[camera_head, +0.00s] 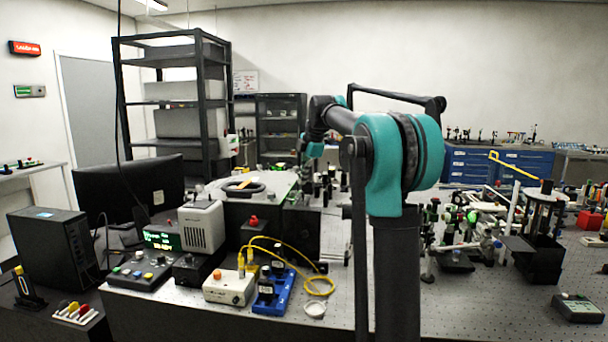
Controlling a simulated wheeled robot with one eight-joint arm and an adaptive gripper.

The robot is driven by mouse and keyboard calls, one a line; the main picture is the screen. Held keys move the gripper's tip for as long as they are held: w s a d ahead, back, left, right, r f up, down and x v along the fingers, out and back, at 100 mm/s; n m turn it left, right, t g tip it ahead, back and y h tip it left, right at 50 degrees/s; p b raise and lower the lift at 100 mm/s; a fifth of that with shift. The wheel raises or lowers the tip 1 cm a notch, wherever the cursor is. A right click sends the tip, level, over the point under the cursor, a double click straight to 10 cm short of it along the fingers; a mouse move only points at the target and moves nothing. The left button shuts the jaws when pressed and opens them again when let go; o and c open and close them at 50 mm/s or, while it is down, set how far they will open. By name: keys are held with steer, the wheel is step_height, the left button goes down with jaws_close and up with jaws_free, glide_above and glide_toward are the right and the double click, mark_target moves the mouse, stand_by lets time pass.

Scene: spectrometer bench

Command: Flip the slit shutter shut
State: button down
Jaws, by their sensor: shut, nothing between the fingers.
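I cannot clearly pick out the slit shutter, so I cannot tell whether it is open or shut. A dark instrument box with a pale top (284,187) stands left of centre on the bench, with a black ring-shaped part on top and a red knob in front. My arm reaches away from me over the bench, and its teal wrist shows beyond this box's right side. My gripper (307,165) is small and dark at the arm's end, shut and empty. Its fingertips are hard to separate from the dark parts behind.
A grey box (202,227), a control box with a green display (161,238) and a white box with yellow cables (229,287) crowd the front left. Optical mounts (455,240) fill the right. Bare perforated bench top (460,310) lies at front right.

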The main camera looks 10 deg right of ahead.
mark_target(303, 196)
steer(key=x, duration=0.6)
steer(key=shift+w+d+r+g+y, duration=0.25)
steer(key=shift+w+g, duration=0.25)
steer(key=shift+g, duration=0.5)
stand_by(0.3)
steer(key=shift+w+r+g, duration=0.1)
steer(key=shift+w+g, duration=0.1)
steer(key=shift+g, duration=0.2)
steer(key=shift+w+d+r+y, duration=0.1)
steer(key=shift+w+d+y, duration=0.05)
steer(key=shift+w, duration=0.35)
steer(key=shift+w+d+r+y, duration=0.1)
steer(key=shift+w+d, duration=0.05)
steer(key=shift+w, duration=0.35)
steer(key=shift+r, duration=0.1)
steer(key=shift+r, duration=0.65)
